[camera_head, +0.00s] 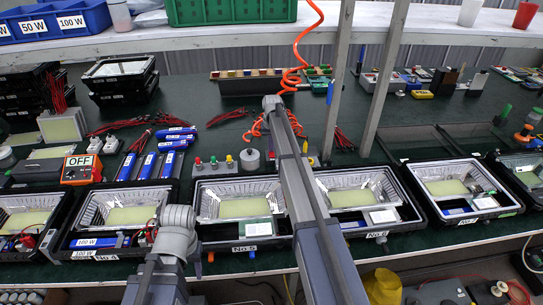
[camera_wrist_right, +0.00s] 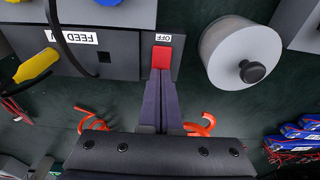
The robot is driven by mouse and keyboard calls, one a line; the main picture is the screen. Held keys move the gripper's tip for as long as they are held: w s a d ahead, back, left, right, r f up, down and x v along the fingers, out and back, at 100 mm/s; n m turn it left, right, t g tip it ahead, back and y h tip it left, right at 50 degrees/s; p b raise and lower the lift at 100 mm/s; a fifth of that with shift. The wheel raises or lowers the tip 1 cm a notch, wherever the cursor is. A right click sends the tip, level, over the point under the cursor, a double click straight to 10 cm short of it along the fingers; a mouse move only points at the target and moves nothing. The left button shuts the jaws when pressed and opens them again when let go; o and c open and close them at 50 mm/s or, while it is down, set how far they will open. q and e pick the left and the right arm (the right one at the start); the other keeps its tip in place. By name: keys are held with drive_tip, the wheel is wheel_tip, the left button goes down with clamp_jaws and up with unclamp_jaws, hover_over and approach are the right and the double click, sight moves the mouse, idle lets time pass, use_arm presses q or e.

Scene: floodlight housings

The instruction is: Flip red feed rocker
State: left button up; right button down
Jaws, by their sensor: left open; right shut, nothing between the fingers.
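The red feed rocker (camera_wrist_right: 161,56) shows in the right wrist view on a dark grey panel, beside an upside-down OFF label (camera_wrist_right: 163,38). An upside-down FEED label (camera_wrist_right: 70,37) is on the same box (camera_wrist_right: 110,58). My right gripper (camera_wrist_right: 162,74) is shut and empty. Its fingertips are at the rocker's lower edge in this picture; I cannot tell whether they touch it. In the head view my right arm hides the rocker and its own fingers. My left arm reaches in at the lower left there, but its gripper cannot be seen.
A pale roll with a black knob (camera_wrist_right: 253,71) stands close beside the rocker. A yellow lever (camera_wrist_right: 35,68) is on the box's other side. Floodlight housings (camera_head: 132,212) line the bench front. An orange coiled hose (camera_head: 291,78) hangs near my right arm. Two metal posts (camera_head: 385,75) rise behind it.

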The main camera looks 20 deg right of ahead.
drive_tip(key=shift+f, duration=0.2)
drive_tip(key=shift+r, duration=0.15)
wheel_tip(320, 180, up, 7)
drive_tip(key=p, duration=0.7)
idle(0.5)
